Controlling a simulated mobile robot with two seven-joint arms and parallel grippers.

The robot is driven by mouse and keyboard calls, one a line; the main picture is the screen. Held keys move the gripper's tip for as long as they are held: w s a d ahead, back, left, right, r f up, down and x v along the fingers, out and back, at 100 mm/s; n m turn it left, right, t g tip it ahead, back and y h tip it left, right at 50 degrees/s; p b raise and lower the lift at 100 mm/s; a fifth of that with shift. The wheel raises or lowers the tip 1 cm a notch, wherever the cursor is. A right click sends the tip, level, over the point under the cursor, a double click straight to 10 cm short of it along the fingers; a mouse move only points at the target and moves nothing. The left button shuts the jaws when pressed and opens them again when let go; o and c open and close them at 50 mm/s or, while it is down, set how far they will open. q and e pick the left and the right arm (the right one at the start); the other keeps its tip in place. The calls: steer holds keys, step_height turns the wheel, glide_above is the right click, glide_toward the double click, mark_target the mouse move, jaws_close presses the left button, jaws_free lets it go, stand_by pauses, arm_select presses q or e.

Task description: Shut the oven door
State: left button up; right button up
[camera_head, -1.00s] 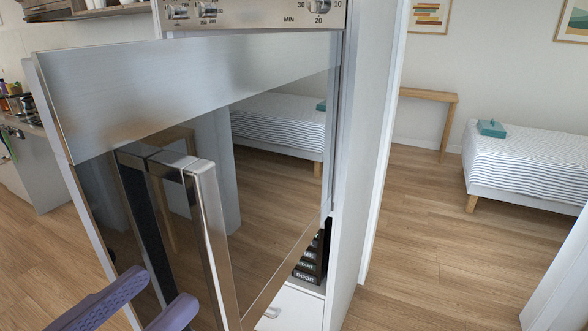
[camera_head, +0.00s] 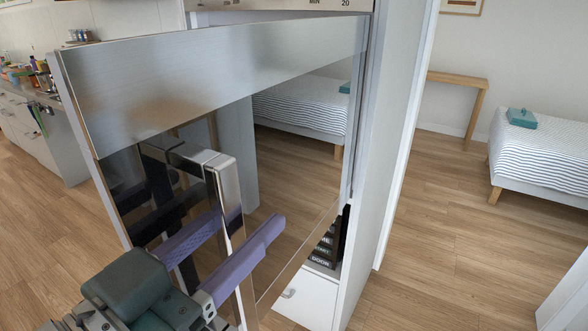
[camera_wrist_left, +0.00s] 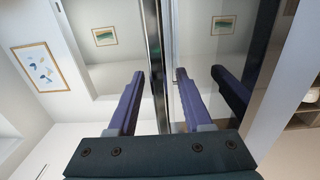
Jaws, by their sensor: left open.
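The oven door (camera_head: 200,82) stands wide open, hinged at its right edge, with a steel band across the top and dark mirror-like glass below. Its handle (camera_head: 227,190) is an upright chrome bar with its reflection beside it. My left gripper (camera_head: 250,215), with purple fingers, is open at the handle in the head view. In the left wrist view, the handle (camera_wrist_left: 158,50) runs between the two spread fingers (camera_wrist_left: 159,78), with gaps at the tips; I cannot tell whether they touch it. The lower handle is partly hidden by a finger. My right gripper is not in view.
The oven's tall white cabinet (camera_head: 392,150) stands right of the door, with a control panel (camera_head: 290,4) above. A counter (camera_head: 35,115) with small items is at the far left. A striped bed (camera_head: 545,155) is at the right. Wooden floor is clear between.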

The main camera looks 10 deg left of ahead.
arm_select(q)
steer(key=shift+x, duration=1)
jaws_close()
stand_by(0.9)
